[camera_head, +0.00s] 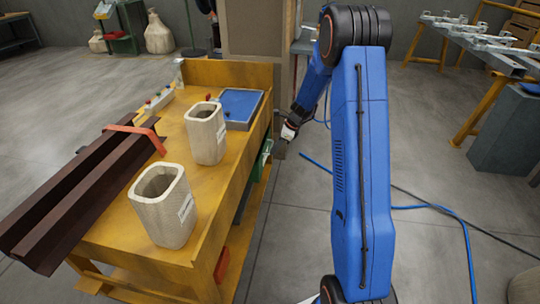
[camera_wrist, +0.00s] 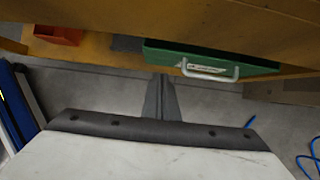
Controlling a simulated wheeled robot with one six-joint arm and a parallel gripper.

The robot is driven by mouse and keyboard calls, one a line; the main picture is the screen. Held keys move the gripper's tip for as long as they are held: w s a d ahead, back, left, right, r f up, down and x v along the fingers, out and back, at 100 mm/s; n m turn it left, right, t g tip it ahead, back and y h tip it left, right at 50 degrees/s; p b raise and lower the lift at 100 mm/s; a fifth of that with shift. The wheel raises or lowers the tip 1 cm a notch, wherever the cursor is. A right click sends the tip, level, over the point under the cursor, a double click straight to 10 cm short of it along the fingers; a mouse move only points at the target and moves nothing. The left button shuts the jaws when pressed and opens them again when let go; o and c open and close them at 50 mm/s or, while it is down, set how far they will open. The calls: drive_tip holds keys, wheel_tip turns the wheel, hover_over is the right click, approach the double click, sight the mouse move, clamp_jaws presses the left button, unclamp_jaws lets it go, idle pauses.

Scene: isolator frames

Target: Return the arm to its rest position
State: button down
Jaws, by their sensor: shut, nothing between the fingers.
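My blue arm (camera_head: 362,160) stands upright at the right of the bench in the head view. Its forearm runs down and left behind it. My gripper (camera_head: 281,150) hangs beside the right side of the yellow bench (camera_head: 210,267), close to a green drawer (camera_head: 262,160). In the wrist view the dark fingers of my gripper (camera_wrist: 162,98) are shut and empty. They point toward the green drawer (camera_wrist: 160,55) and its pale handle (camera_wrist: 208,71); the exact gap cannot be told.
The bench bears two beige bins (camera_head: 205,135) (camera_head: 163,207), a blue tray (camera_head: 240,105) and brown steel beams (camera_head: 75,200) with a red clamp (camera_head: 137,130). A blue cable (camera_head: 465,235) lies on the floor at right. A rack (camera_head: 480,45) stands at the far right. The floor between is mostly clear.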

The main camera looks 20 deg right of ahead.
drive_tip(key=s+a+r+n, duration=0.25)
drive_tip(key=s+r, duration=0.25)
drive_tip(key=r, duration=0.3)
drive_tip(key=s+a+r+n, duration=0.2)
drive_tip(key=s+r+n, duration=0.2)
drive_tip(key=s+r, duration=0.3)
drive_tip(key=s+a+r+n+h, duration=0.1)
drive_tip(key=s+a+r+n, duration=0.1)
drive_tip(key=s+r+n, duration=0.3)
drive_tip(key=s+a+r+n+h, duration=0.1)
drive_tip(key=s+a+r, duration=0.25)
drive_tip(key=s, duration=0.35)
drive_tip(key=s+r+n+t+h, duration=0.1)
drive_tip(key=s+n, duration=1.1)
drive_tip(key=s, duration=1.2)
drive_tip(key=shift+a+r+t+h, duration=0.25)
drive_tip(key=shift+t+h, duration=0.15)
drive_tip(key=shift+h, duration=0.3)
